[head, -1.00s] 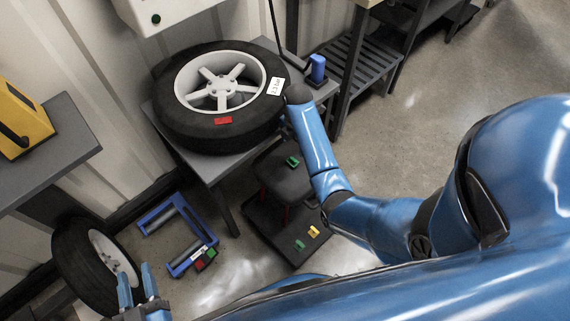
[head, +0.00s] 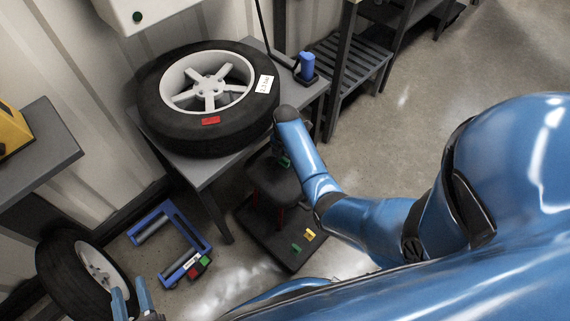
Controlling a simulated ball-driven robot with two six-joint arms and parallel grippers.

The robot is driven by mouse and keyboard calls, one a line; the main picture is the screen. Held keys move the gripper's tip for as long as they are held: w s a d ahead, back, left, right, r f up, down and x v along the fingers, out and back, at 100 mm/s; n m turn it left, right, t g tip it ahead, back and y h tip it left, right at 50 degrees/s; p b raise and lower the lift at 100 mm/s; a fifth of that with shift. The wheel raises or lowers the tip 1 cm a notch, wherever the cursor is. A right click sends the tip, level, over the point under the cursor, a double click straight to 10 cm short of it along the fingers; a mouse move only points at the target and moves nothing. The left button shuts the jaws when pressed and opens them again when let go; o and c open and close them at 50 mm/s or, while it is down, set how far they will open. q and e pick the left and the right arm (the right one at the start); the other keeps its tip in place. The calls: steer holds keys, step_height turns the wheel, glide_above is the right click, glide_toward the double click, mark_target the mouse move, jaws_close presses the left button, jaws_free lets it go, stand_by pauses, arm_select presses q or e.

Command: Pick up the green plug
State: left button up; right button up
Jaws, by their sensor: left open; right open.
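A small green piece (head: 286,163) lies on the dark stool (head: 268,182), partly hidden by my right arm. Another small green piece (head: 296,248) lies on the low dark platform below, beside a yellow piece (head: 310,234). I cannot tell which green piece is the plug. My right gripper (head: 279,153) is mostly hidden behind its own forearm, close to the green piece on the stool; what shows of it is open, and contact cannot be told. My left gripper (head: 131,296) is open and empty at the lower left, far from the green pieces.
A wheel (head: 160,125) lies on the grey table (head: 213,171), near a blue bottle-like object (head: 306,66). Another wheel (head: 55,275) leans at the lower left. A blue frame (head: 190,222) with red and green blocks lies on the floor. Floor is clear at right.

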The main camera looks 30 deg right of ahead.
steer(key=shift+f, duration=0.3)
steer(key=c, duration=1.2)
steer(key=shift+r, duration=0.15)
